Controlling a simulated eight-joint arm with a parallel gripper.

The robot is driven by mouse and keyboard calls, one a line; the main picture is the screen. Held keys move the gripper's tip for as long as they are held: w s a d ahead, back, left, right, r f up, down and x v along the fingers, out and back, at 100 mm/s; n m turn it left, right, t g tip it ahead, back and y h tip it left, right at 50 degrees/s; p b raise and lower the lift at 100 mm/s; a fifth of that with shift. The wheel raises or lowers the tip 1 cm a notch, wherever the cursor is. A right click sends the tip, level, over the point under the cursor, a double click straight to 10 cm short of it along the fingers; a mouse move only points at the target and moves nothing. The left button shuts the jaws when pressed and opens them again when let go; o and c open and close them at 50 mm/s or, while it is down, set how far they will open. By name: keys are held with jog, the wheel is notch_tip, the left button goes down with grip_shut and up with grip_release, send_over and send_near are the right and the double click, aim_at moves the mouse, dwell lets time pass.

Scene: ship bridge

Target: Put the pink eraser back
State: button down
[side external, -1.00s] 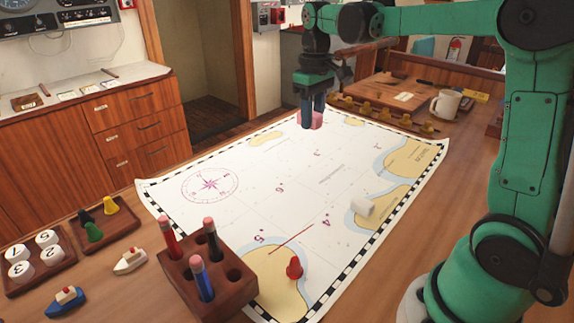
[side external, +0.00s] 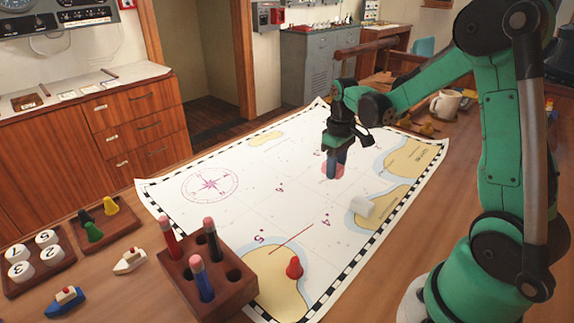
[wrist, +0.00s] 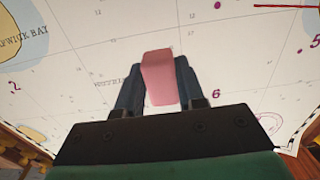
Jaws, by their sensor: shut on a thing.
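The pink eraser (wrist: 158,72) is a rounded block held upright between the two dark fingers of my gripper (wrist: 157,88) in the wrist view. In the side view my gripper (side external: 335,165) hangs over the right-centre part of the sea chart (side external: 235,215), and only a little pink shows around its fingers. The eraser seems to be above the chart; the exact height is hard to tell.
A red cone-shaped piece (side external: 294,268) stands on the chart's near island. A wooden pencil holder (side external: 232,290) stands at the chart's near-left edge. Small toy boats (side external: 130,261) and trays of pieces lie to the left. A white mug (side external: 446,104) is at the back right.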

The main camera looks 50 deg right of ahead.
aim_at(333, 192)
jog(key=shift+f, duration=2.3)
jog(key=c, duration=0.5)
grip_release()
jog(key=shift+f, duration=0.1)
jog(key=shift+c, duration=0.2)
